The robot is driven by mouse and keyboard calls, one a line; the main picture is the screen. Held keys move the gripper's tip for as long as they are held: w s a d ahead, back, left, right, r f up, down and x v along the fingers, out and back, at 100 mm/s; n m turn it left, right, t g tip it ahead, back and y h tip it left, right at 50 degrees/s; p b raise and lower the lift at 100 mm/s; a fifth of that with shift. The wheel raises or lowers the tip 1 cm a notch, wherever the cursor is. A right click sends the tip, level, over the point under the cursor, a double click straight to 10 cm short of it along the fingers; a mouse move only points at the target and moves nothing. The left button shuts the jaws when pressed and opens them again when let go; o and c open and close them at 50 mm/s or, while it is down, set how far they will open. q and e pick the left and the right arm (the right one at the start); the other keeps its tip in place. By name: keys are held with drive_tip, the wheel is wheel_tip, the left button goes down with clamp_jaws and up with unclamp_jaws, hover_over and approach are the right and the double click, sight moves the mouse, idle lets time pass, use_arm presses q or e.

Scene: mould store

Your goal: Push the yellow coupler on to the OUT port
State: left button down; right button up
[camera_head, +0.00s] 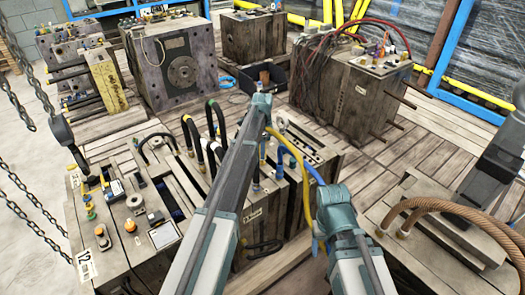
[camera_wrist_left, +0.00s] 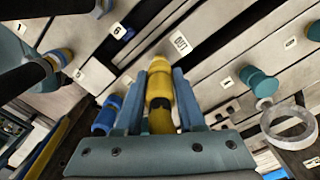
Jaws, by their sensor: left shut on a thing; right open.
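My left gripper (camera_head: 262,104) reaches over the grey mould block (camera_head: 296,213) in the head view. In the left wrist view its blue fingers (camera_wrist_left: 162,92) are shut on the yellow coupler (camera_wrist_left: 158,88), one finger on each side. The OUT label (camera_wrist_left: 180,43) lies just beyond the coupler's front end. I cannot tell whether the coupler touches or sits on the port there. A yellow hose (camera_head: 302,170) hangs down to the right of the left gripper. My right gripper (camera_head: 334,192) is open, beside the block's right side; its fingertips are hard to make out.
A blue coupler (camera_wrist_left: 105,115) and a teal coupler (camera_wrist_left: 260,82) flank the yellow one. A metal ring (camera_wrist_left: 290,125) is near the teal one. Black hose loops (camera_head: 190,135) rise left of my left gripper. Brown hoses (camera_head: 440,205) lie at the right. Bare planks (camera_head: 400,150) show behind.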

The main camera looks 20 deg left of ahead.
use_arm(q)
drive_tip(key=shift+f+b, duration=1.3)
use_arm(e)
drive_tip(key=shift+f, duration=1.3)
idle(0.4)
use_arm(q)
drive_tip(key=shift+c, duration=2.2)
unclamp_jaws()
